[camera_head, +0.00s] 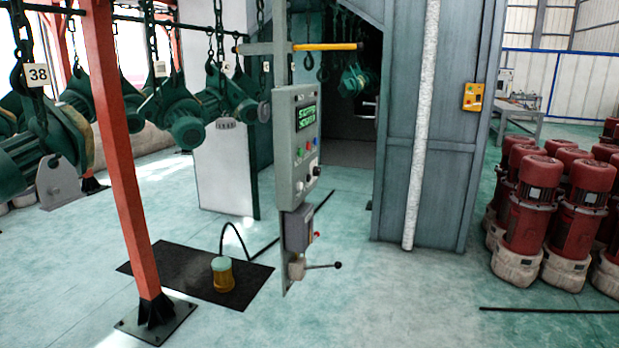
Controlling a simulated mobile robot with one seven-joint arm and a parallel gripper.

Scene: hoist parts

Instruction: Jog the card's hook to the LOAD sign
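A white card reading 38 (37,74) hangs at the upper left, beside a dark hook (19,72) on a chain with a green hoist motor (52,150) below it. More tags hang along the line, one white tag (160,68) and one smaller tag (266,67), too small to read. A grey control panel (304,140) on a post has a lit green display (306,116), whose text I cannot read surely, and several coloured buttons. I see no sign that reads LOAD. My gripper is not in view.
A red post (117,150) stands left of the panel. A lever (323,266) sticks out low on the panel post. An amber jar-like object (222,274) stands on a black mat (190,262). A grey booth (430,120) and red motors (541,200) stand right. Front floor is clear.

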